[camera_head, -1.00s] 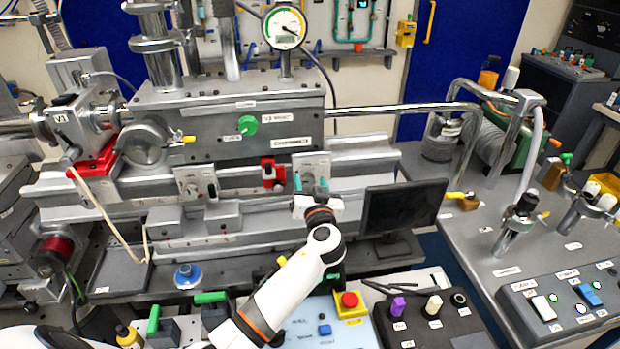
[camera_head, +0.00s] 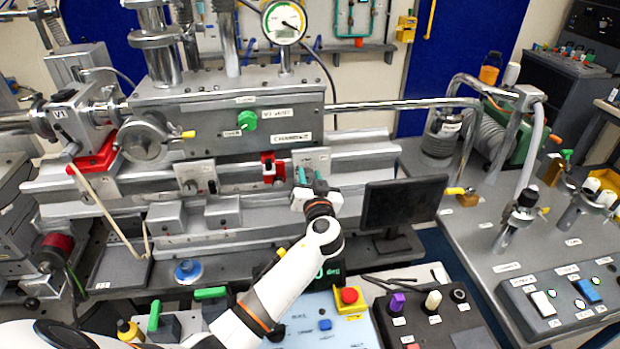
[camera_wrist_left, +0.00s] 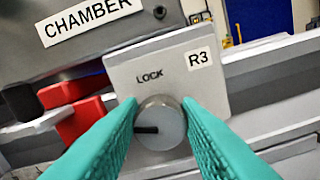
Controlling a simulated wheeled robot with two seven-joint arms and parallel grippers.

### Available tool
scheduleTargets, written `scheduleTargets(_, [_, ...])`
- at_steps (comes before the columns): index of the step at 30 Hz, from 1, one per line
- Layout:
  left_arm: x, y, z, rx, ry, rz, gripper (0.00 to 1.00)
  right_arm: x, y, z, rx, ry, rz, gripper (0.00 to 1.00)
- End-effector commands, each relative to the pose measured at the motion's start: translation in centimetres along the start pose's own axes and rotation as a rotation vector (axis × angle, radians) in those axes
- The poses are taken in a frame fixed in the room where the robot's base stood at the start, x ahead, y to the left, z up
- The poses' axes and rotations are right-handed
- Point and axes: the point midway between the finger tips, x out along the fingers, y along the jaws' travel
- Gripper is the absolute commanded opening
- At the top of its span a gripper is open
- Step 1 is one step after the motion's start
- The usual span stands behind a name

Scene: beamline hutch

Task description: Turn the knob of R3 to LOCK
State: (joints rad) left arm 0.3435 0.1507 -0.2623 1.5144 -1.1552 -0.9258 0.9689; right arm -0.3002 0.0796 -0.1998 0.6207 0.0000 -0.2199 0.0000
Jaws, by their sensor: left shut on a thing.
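The R3 plate (camera_wrist_left: 183,66) is a light grey panel with "LOCK" printed above its knob; it also shows in the head view (camera_head: 318,158). The knob of R3 (camera_wrist_left: 162,128) is a round grey metal knob. Its black mark points left, away from the LOCK print above. My left gripper (camera_wrist_left: 160,108) has its teal fingers on either side of the knob and is shut on it. In the head view, my left gripper (camera_head: 309,180) reaches the plate and hides the knob. My right gripper is not in view.
A red block (camera_head: 273,168) sits just left of the plate, below the CHAMBER label (camera_head: 292,138). A dark monitor (camera_head: 403,203) stands close to the right of my wrist. Control boxes with a red button (camera_head: 349,295) and knobs lie in front.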

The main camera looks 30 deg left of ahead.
Motion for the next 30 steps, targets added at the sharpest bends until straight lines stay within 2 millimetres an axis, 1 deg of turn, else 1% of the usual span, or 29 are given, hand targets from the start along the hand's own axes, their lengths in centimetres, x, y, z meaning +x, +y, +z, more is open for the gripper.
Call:
scheduleTargets(8, [0.0, -0.1, -0.2, 0.166, 0.001, 0.000, 0.08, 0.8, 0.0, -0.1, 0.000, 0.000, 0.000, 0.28])
scheduleTargets(15, [0.0, -0.2, -0.1, 0.389, 0.001, 0.000, 0.08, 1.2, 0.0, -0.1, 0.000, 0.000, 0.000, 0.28])
scheduleTargets(22, [0.0, -0.3, -0.1, 0.609, 0.001, 0.000, 0.08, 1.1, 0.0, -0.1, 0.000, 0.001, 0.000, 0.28])
scheduleTargets(30, [0.0, -0.4, -0.1, 0.865, 0.001, -0.001, 0.08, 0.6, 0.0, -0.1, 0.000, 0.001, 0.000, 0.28])
